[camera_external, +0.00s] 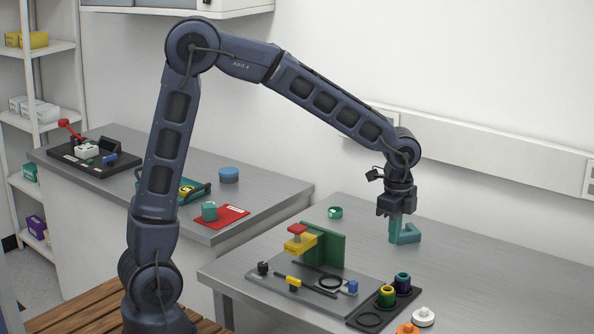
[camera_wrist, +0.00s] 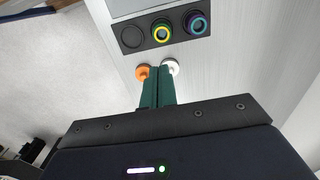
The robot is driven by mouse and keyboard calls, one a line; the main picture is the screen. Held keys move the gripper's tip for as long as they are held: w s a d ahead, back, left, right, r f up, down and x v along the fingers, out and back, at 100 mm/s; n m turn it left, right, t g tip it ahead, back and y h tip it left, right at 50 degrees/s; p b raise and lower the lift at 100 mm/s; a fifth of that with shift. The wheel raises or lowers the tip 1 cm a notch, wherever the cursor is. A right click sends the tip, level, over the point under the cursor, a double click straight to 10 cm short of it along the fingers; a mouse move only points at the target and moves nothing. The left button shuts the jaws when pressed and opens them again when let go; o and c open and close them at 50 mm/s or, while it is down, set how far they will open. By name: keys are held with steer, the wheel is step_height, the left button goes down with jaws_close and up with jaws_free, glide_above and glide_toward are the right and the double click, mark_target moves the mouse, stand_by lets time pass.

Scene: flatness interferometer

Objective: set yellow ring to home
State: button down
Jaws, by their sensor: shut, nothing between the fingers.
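The yellow ring (camera_external: 387,296) is a green cup-like piece with a yellow rim, standing upright on a dark tray (camera_external: 350,321). It also shows in the wrist view (camera_wrist: 162,31), in the middle of the tray. To one side is an empty black circle (camera_external: 370,320); to the other, a purple piece with a blue-teal ring (camera_external: 403,282). No place labelled home is legible. My gripper (camera_external: 395,241) has green fingers, shut and empty, above the bench behind the tray. In the wrist view its tips (camera_wrist: 158,69) are apart from the ring.
A white knob (camera_external: 423,317) and an orange knob (camera_external: 407,328) are beside the tray. Left is a grey plate (camera_external: 260,286) bearing a green upright (camera_external: 328,247), a yellow block with red top (camera_external: 299,241) and a black ring (camera_external: 331,283). The bench's right side looks clear.

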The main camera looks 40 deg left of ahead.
mark_target(386, 291)
step_height(386, 291, down, 14)
steer(key=shift+r, duration=0.1)
stand_by(0.5)
steer(key=shift+f, duration=0.6)
steer(key=shift+s+a+f, duration=0.25)
steer(key=shift+f, duration=0.3)
steer(key=shift+r, duration=0.1)
steer(key=shift+w+r, duration=0.1)
steer(key=shift+r, duration=0.15)
step_height(386, 291, up, 15)
steer(key=shift+d+f, duration=0.2)
steer(key=shift+d, duration=0.05)
steer(key=shift+w, duration=0.15)
